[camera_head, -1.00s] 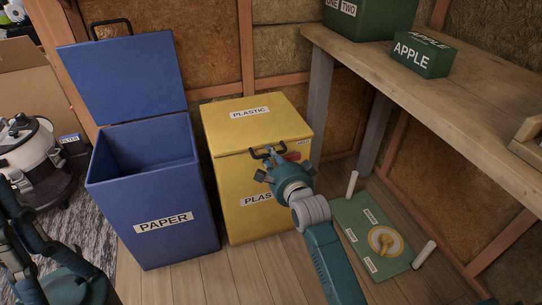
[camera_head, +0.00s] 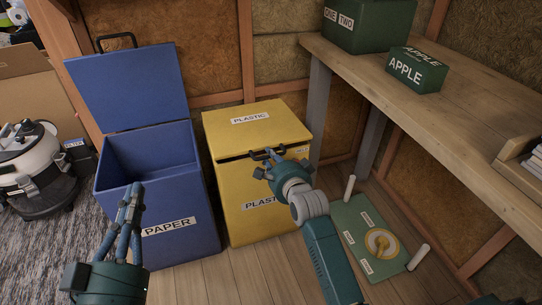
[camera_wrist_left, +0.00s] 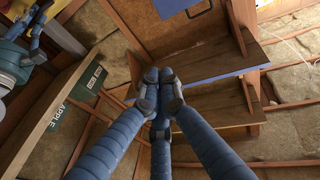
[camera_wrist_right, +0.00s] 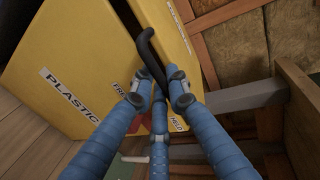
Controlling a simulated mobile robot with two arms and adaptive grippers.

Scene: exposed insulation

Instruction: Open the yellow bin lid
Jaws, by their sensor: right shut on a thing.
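The yellow bin (camera_head: 250,223) marked PLASTIC stands in the middle of the head view. Its yellow lid (camera_head: 270,128) is slightly raised at the front, with a narrow dark gap below its edge. My right gripper (camera_head: 272,163) is at the front of the lid, shut on the black handle (camera_head: 262,153). In the right wrist view the black handle (camera_wrist_right: 148,52) runs between the fingertips. The dark gap shows beside it. My left gripper (camera_head: 132,198) is shut and empty, with its fingertips together, in front of the blue bin.
The blue bin (camera_head: 185,245) marked PAPER stands open left of the yellow bin. A wooden workbench (camera_head: 440,105) with green boxes is on the right. A green board (camera_head: 365,235) lies on the floor beside the yellow bin. A vacuum cleaner (camera_head: 30,170) stands at far left.

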